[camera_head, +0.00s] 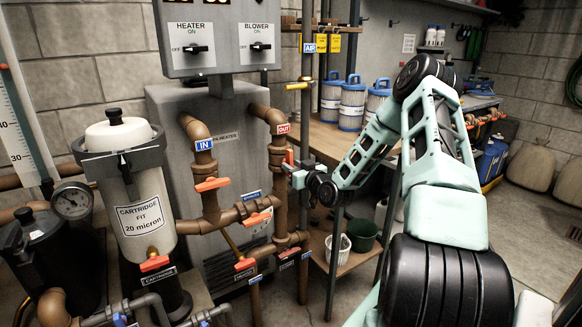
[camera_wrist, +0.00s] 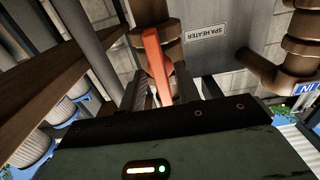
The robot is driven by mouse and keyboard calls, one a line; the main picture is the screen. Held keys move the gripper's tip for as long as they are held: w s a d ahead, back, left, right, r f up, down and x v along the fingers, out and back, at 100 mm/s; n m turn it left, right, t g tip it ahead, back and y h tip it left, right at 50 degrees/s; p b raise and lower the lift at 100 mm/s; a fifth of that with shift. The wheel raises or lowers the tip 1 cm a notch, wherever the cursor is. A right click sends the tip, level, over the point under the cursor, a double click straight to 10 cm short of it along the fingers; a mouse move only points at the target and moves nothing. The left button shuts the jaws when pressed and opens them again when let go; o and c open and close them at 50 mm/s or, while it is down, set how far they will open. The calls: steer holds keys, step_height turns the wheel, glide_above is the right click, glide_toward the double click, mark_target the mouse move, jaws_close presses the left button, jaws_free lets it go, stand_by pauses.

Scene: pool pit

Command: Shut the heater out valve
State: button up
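The heater out pipe (camera_head: 276,120) is the brown pipe with the red OUT label (camera_head: 283,128), at the right of the grey spa heater (camera_head: 180,110). Its valve handle (camera_head: 289,156) is a small orange-red lever, partly hidden by my gripper (camera_head: 290,170). In the wrist view, the orange handle (camera_wrist: 156,58) runs roughly along the brown pipe, and its lower end lies between the two dark fingers of my gripper (camera_wrist: 160,88). Gaps show beside the handle, so the fingers look open around it. Contact cannot be told.
Other orange handles sit nearby: on the IN pipe (camera_head: 211,184), the lower pipe (camera_head: 257,219) and below (camera_head: 244,264). A shelf (camera_head: 345,140) with filter cartridges (camera_head: 352,103) stands right behind my gripper. A rack post (camera_head: 306,100) is close. Open floor lies at right.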

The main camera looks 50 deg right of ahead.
jaws_close()
steer(key=m+p, duration=0.1)
steer(key=m, duration=0.2)
steer(key=shift+r, duration=0.15)
steer(key=m+p, duration=0.2)
steer(key=m, duration=0.3)
steer(key=m+p, duration=0.1)
steer(key=m, duration=0.9)
steer(key=shift+f+m+p, duration=0.2)
steer(key=shift+m+p, duration=0.1)
steer(key=shift+o, duration=1.5)
jaws_free()
